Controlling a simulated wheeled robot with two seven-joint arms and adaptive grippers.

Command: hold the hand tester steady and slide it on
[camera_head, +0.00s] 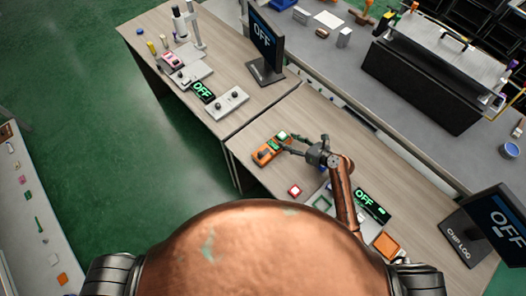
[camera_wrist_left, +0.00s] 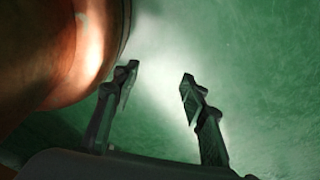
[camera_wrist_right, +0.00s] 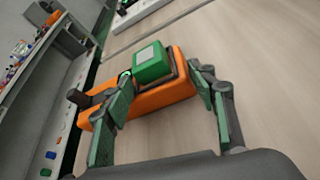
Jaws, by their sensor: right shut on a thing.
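The hand tester (camera_head: 264,155) is an orange box on the wooden desk, with a green block (camera_wrist_right: 150,62) with a pale top and a dark knob (camera_wrist_right: 77,97) on it. It also shows in the right wrist view (camera_wrist_right: 160,97). My right gripper (camera_head: 289,145) is shut on the tester, one finger on each side of it near the green block. The exact contact is partly hidden by the fingers. My left gripper (camera_wrist_left: 160,83) is open and empty above the green floor, beside my copper body; the head view does not show it.
A red-and-white button (camera_head: 294,190) and a green "OFF" display (camera_head: 371,206) stand on the desk near my right arm. An orange tray (camera_head: 386,245) and a monitor (camera_head: 492,225) are at the right. Another monitor (camera_head: 266,42) and fixtures stand on the far desk.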

